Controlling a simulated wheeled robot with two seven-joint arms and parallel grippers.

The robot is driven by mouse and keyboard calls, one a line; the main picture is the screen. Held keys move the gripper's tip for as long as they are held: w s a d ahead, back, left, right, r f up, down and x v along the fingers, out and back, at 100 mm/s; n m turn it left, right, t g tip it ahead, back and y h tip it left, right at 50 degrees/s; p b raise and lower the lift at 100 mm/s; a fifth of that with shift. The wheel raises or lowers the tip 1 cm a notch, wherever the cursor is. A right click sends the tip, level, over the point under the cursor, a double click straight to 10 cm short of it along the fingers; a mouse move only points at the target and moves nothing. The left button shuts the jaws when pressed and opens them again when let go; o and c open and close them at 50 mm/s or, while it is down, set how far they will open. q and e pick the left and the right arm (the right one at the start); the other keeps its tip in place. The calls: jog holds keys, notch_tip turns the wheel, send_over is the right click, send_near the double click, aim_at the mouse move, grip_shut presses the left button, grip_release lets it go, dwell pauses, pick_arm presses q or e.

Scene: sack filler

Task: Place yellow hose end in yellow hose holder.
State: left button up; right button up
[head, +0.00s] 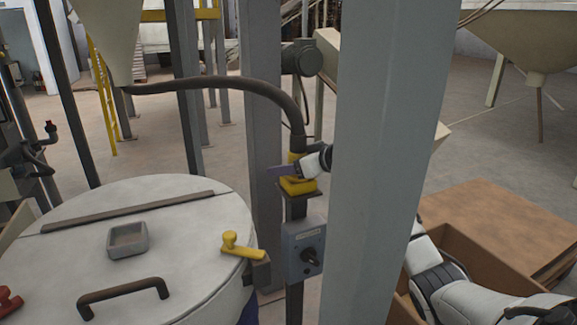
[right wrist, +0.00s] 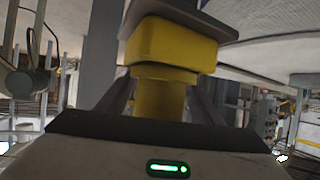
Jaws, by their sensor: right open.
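The dark hose (head: 215,84) arches from the pale hopper at upper left down to its yellow hose end (head: 295,158). The yellow hose holder (head: 298,186) sits on a dark plate on a post, directly under the hose end. The hose end stands upright and appears seated in the holder. My right gripper (head: 292,170) is open at the hose end, partly hidden by the grey column. In the right wrist view, the yellow hose end (right wrist: 159,98) lies between the spread fingers and meets the blocky yellow holder (right wrist: 170,45). My left gripper is out of view.
A wide grey column (head: 385,150) stands in front of my right arm. A grey switch box (head: 304,250) is below the holder. A round white lid (head: 180,235) with a handle and yellow lever is at left. A brown box (head: 480,262) is at lower right.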

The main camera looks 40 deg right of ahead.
jog(key=shift+r, duration=0.2)
jog(key=shift+s, duration=0.4)
jog(key=a+b+v, duration=0.1)
jog(key=v, duration=1)
jog(key=shift+d+r, duration=0.2)
jog(key=shift+d, duration=0.3)
jog(key=shift+s, duration=0.1)
